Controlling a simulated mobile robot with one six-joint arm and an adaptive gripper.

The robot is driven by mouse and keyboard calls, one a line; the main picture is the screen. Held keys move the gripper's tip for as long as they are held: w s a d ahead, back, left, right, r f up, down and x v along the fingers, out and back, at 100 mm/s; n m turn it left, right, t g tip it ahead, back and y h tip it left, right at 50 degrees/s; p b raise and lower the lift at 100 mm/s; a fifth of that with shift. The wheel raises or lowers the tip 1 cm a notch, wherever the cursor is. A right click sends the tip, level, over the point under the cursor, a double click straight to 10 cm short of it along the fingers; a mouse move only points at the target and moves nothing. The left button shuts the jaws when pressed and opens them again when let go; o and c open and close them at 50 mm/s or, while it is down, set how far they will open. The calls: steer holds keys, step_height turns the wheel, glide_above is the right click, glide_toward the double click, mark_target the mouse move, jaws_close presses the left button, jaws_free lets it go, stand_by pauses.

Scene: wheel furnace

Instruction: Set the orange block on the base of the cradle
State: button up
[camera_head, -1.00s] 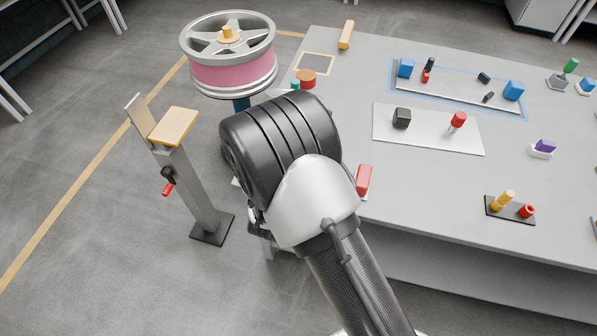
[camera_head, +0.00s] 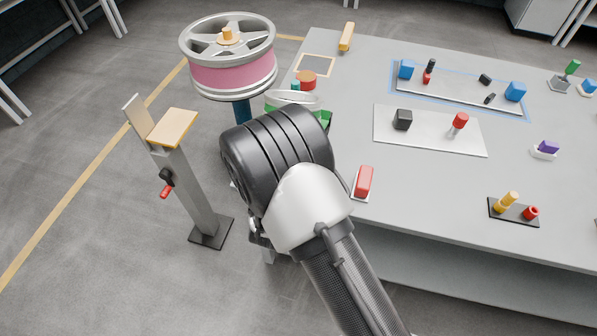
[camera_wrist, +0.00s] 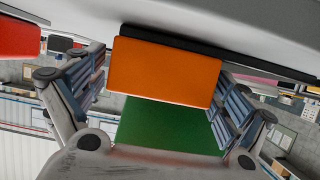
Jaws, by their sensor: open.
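The orange block (camera_wrist: 163,70) is in the wrist view, between the two fingers of my gripper (camera_wrist: 158,88). The gripper is open, with a finger at each side of the block; whether either touches it I cannot tell. A flat green surface (camera_wrist: 165,125) adjoins the block on the side toward my gripper's palm. In the head view a green piece (camera_head: 326,118) with a pale curved rim (camera_head: 291,99) shows beside my arm's black joint, at the table's left edge; I cannot tell if it is the cradle. My arm hides the fingers and orange block there.
A red block (camera_head: 364,181) stands on the table right of my arm; a red block (camera_wrist: 18,37) also shows in the wrist view. A pink-banded wheel (camera_head: 232,70) stands behind my arm. A post with a tan plate (camera_head: 173,127) stands left.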

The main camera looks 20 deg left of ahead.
steer(key=shift+r, duration=0.2)
steer(key=p+v, duration=0.3)
steer(key=v, duration=0.9)
